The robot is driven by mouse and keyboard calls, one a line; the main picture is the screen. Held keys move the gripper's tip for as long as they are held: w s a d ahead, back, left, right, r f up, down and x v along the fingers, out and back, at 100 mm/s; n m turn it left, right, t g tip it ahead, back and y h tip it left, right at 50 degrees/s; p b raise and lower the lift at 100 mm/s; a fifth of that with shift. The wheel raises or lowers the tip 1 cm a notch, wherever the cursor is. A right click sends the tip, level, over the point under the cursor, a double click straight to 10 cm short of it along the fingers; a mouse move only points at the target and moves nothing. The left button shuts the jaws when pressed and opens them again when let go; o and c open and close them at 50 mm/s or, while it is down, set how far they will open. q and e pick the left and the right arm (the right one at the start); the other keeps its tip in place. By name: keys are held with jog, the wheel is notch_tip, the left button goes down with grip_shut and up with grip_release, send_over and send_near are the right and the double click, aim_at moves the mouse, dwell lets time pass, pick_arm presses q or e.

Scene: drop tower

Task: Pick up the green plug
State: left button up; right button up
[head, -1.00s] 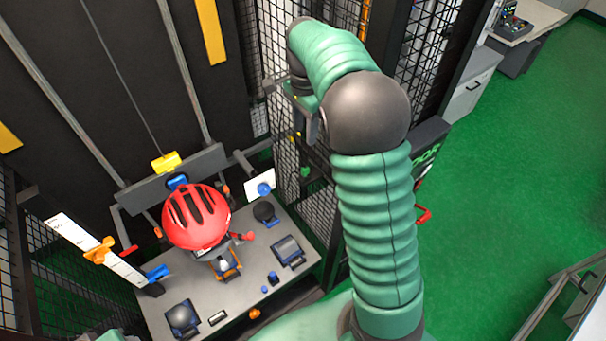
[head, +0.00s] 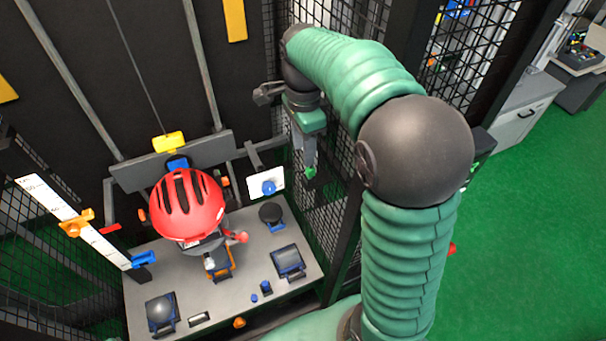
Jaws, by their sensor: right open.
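The green plug (head: 311,172) is a small green piece by the black mesh, to the right of the white plate. My right arm reaches in from the lower right and bends over, with its green-and-grey wrist hanging down. My right gripper (head: 310,164) points down with its fingertips right at the plug, and it is open. Whether the fingers touch the plug or are around it is too small to tell. My left gripper is not in view.
A red helmet (head: 186,205) sits over the grey table (head: 235,250), which bears several small dark fixtures. A white plate with a blue knob (head: 268,187) stands left of my gripper. Black mesh panels (head: 322,225) and a dark post stand close by my right arm.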

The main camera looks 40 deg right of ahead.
aim_at(312, 167)
jog(key=d+f, duration=0.1)
jog(key=f, duration=0.1)
jog(key=d+f, duration=0.1)
jog(key=d+f+p, duration=0.1)
jog(key=f, duration=0.1)
jog(key=shift+s+d+f, duration=0.25)
jog(key=shift+d+f, duration=0.05)
jog(key=shift+f, duration=0.05)
notch_tip(312, 167, down, 3)
jog(key=shift+w+a+p, duration=0.1)
jog(key=shift+p, duration=0.25)
jog(key=shift+a+f, duration=0.15)
jog(key=shift+a, duration=0.25)
jog(key=shift+a+r, duration=0.2)
jog(key=shift+a, duration=0.6)
jog(key=shift+c, duration=2.2)
jog(key=shift+d, duration=0.3)
jog(key=shift+c, duration=1.3)
jog(key=shift+d+f, duration=0.1)
jog(key=shift+d, duration=0.2)
grip_shut()
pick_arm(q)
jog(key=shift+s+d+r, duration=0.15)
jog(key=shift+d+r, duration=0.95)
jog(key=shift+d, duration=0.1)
pick_arm(e)
jog(key=shift+d, duration=0.25)
